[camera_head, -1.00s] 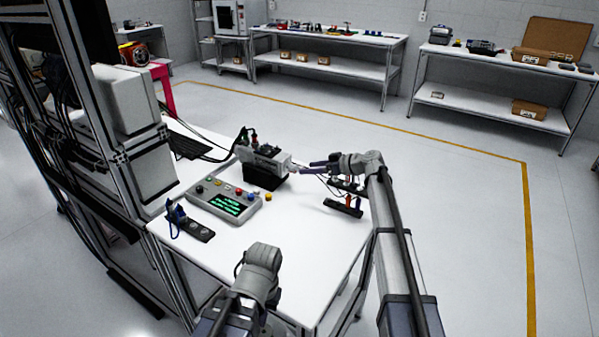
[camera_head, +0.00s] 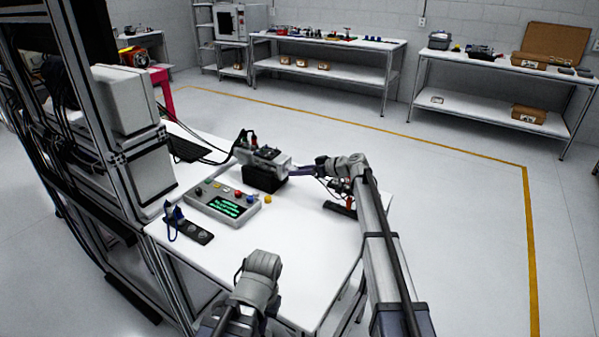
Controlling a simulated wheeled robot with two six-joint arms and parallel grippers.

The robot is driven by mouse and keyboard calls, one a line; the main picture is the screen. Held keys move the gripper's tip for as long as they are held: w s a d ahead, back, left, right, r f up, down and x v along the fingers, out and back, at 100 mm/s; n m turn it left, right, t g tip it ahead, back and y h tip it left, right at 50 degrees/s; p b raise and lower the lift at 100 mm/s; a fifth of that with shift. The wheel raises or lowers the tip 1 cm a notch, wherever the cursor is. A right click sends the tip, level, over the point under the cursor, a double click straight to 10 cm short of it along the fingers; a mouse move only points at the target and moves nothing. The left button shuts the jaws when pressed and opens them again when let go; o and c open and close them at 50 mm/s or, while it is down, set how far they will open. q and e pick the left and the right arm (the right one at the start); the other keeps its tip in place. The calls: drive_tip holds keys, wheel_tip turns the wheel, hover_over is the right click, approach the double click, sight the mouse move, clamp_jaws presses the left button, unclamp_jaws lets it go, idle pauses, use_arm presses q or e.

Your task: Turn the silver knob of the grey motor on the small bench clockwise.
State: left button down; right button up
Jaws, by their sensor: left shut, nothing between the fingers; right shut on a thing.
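The grey motor (camera_head: 262,156) sits on a black block (camera_head: 263,178) on the small white bench (camera_head: 285,235). My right gripper (camera_head: 293,171) reaches in from the right. Its dark fingers are shut at the motor's right end, where the silver knob is. The fingers hide the knob, so its turn angle cannot be seen. My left gripper (camera_head: 261,264) is low over the bench's front part, shut and empty, well apart from the motor. Its fingertips are hard to make out.
A control box (camera_head: 222,200) with coloured buttons and a green display stands left of the motor. A dark strip with a blue clip (camera_head: 190,228) lies in front of it. Another strip (camera_head: 340,208) lies under my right arm. Cables (camera_head: 207,150) run behind the motor. The bench's front middle is clear.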

clamp_jaws()
drive_tip(key=shift+w+d+f+m+g+y+b, duration=0.15)
drive_tip(key=shift+m+g+y+b, duration=0.4)
drive_tip(key=shift+m, duration=0.55)
drive_tip(key=shift+m+g+y+b, duration=0.65)
drive_tip(key=shift+m, duration=0.55)
drive_tip(key=o, duration=0.7)
unclamp_jaws()
drive_tip(key=shift+d, duration=0.1)
